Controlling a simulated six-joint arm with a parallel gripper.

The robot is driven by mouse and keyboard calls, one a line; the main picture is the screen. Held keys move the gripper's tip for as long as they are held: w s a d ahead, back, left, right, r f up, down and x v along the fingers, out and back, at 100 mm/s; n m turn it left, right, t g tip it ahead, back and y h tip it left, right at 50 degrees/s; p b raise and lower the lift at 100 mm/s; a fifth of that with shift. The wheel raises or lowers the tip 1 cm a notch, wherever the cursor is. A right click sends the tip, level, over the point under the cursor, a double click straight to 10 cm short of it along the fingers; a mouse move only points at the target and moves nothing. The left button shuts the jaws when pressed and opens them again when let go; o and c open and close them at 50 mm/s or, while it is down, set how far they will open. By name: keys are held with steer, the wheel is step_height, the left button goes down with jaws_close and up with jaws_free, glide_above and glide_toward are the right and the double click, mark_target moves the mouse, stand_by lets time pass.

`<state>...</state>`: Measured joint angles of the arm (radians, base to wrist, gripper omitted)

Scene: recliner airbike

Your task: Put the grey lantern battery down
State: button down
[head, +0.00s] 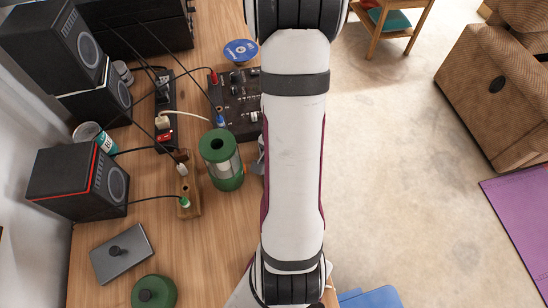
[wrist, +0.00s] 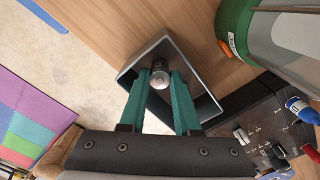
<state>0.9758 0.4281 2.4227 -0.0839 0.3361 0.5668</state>
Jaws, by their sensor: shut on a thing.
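In the wrist view my gripper (wrist: 160,88) has its two green fingers closed on a small grey cylinder, the grey lantern battery (wrist: 160,76). Its round end faces the camera. Behind it is an open, dark grey rectangular box (wrist: 204,104); the battery shows over its opening, and I cannot tell whether it is inside or above. The green lantern body (head: 221,172) stands upright on the table in the head view, with a hole in its top. It also shows in the wrist view (wrist: 235,27). In the head view my arm hides the gripper and battery.
A black panel with knobs and cables (head: 238,97) is beside the lantern. A grey lid with a knob (head: 135,243) and a green round lid (head: 168,288) lie at the front left. Speakers (head: 62,183) line the left. The table edge is close to the box.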

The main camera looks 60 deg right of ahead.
steer(key=c, duration=0.6)
jaws_free()
steer(key=shift+f, duration=0.1)
